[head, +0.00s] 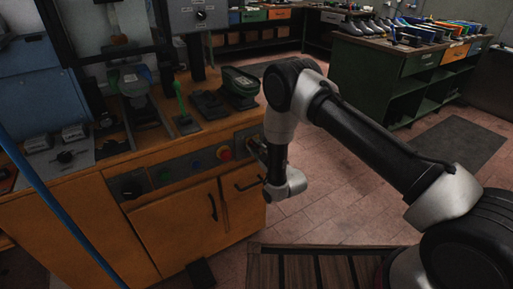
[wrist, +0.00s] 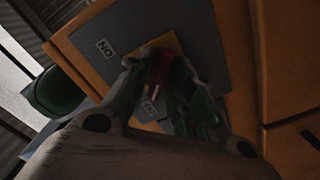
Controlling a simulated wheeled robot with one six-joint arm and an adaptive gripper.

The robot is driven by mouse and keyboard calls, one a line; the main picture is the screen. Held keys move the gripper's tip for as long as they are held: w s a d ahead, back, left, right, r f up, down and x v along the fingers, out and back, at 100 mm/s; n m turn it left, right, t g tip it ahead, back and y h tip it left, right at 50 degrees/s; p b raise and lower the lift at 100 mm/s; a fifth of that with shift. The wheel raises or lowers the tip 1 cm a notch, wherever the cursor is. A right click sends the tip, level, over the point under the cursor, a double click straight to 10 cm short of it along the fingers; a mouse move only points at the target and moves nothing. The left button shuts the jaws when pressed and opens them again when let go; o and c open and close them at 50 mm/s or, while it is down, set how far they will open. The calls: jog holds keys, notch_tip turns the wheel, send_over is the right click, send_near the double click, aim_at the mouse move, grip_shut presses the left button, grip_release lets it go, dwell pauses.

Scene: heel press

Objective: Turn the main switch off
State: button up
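The main switch (wrist: 158,72) has a red handle on a yellow plate, set in a grey panel on the orange wooden cabinet. An "ON" label (wrist: 106,48) is beside the yellow plate in the wrist view; a second label lies partly behind the fingers. My gripper (wrist: 170,78) is at the switch, with one finger on each side of the red handle. Whether the fingers press on it is too dark to tell. In the head view my gripper (head: 259,152) is at the right end of the cabinet's front panel, and the switch is hidden there.
A red button (head: 224,153) on a yellow base and green and blue buttons sit left of the switch on the front panel (head: 180,170). Cabinet door handles (head: 212,207) stick out below. Green pads and a press stand on top. The tiled floor (head: 320,210) to the right is clear.

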dwell(0.3)
jog(key=v, duration=1.2)
